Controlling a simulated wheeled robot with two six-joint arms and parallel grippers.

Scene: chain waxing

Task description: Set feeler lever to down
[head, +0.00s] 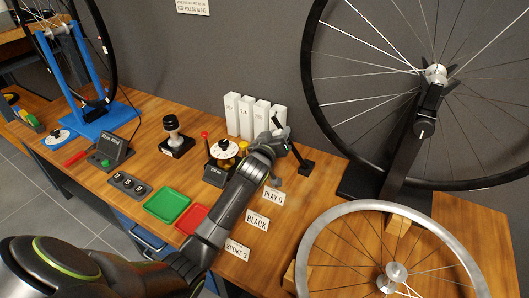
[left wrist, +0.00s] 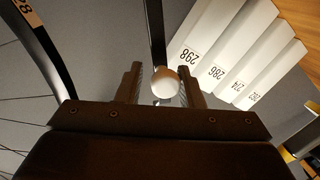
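The feeler lever (head: 297,153) is a thin black rod rising from a small black base on the bench, left of the large wheel stand. It leans up and left toward my left gripper (head: 272,139), which hides part of it. In the left wrist view a black rod (left wrist: 157,35) ends in a pale round knob (left wrist: 165,87). The knob shows between the two fingers of my left gripper (left wrist: 161,88), close to the right finger, with a gap on the left. The fingers are apart; contact is not clear. My right gripper is out of view.
White numbered boxes (head: 247,113) stand behind the gripper. A round white dial (head: 223,150) is just left. A large spoked wheel (head: 437,74) on its black stand is at right, with a silver rim (head: 322,222) in front. Green (head: 167,204) and red trays lie nearer.

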